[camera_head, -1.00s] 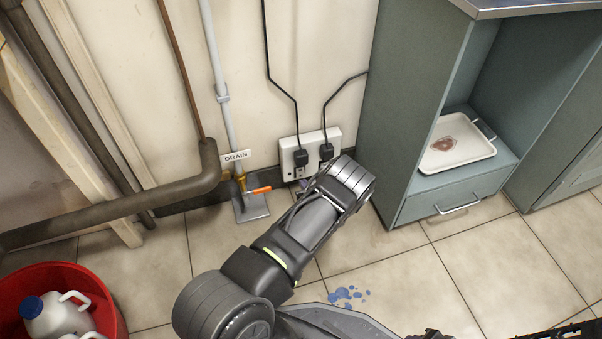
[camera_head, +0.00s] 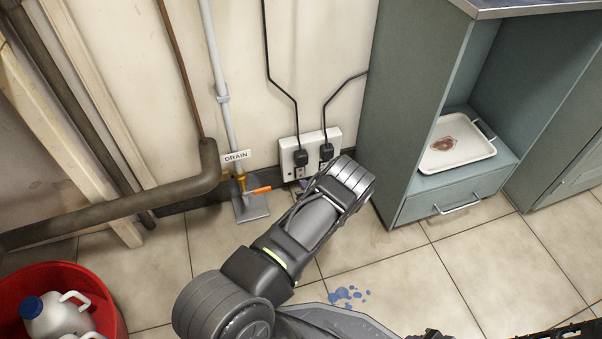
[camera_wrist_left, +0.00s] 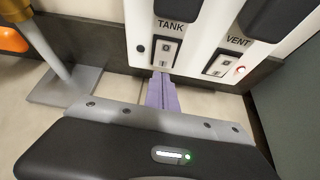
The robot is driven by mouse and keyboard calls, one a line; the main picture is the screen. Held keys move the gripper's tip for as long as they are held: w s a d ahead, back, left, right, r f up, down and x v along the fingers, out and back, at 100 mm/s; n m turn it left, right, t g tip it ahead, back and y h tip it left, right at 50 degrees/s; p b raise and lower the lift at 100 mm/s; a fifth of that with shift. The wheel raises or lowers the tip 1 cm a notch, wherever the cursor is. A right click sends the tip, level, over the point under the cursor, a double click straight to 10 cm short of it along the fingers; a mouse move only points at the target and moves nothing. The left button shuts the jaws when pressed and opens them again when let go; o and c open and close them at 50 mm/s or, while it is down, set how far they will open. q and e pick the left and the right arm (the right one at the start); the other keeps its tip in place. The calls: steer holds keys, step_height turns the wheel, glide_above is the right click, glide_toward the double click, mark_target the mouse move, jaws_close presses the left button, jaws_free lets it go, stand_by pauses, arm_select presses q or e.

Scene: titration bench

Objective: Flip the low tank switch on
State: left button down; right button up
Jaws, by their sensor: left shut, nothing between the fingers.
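The white double socket panel (camera_head: 287,160) is low on the wall. In the left wrist view its TANK switch (camera_wrist_left: 166,52) is a small rocker under the TANK label, with a dark, unlit indicator (camera_wrist_left: 140,48) beside it. My left gripper (camera_wrist_left: 162,78) is shut and empty. Its purple fingers point at the panel, with the tips at or just below the TANK switch's lower edge; I cannot tell whether they touch. In the head view my left wrist hides most of the fingers. My right gripper is not clearly visible.
The VENT switch (camera_wrist_left: 221,64) is to the right, with a red light lit. Black plugs (camera_head: 302,157) sit above the switches. A drain pipe with an orange lever (camera_head: 260,190) is left. A green cabinet (camera_head: 405,120) stands close on the right. A red bucket (camera_head: 112,310) is lower left.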

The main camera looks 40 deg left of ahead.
stand_by(0.4)
arm_select(q)
steer(key=shift+w+a+b, duration=0.25)
steer(key=shift+a+b, duration=0.05)
steer(key=shift+a, duration=0.1)
steer(key=shift+w+a, duration=0.2)
steer(key=shift+a, duration=0.05)
stand_by(0.4)
steer(key=s+d+p, duration=0.2)
steer(key=s+d, duration=0.2)
steer(key=d, duration=0.1)
steer(key=shift+d+p, duration=0.3)
steer(key=shift+d, duration=0.1)
stand_by(0.5)
stand_by(0.4)
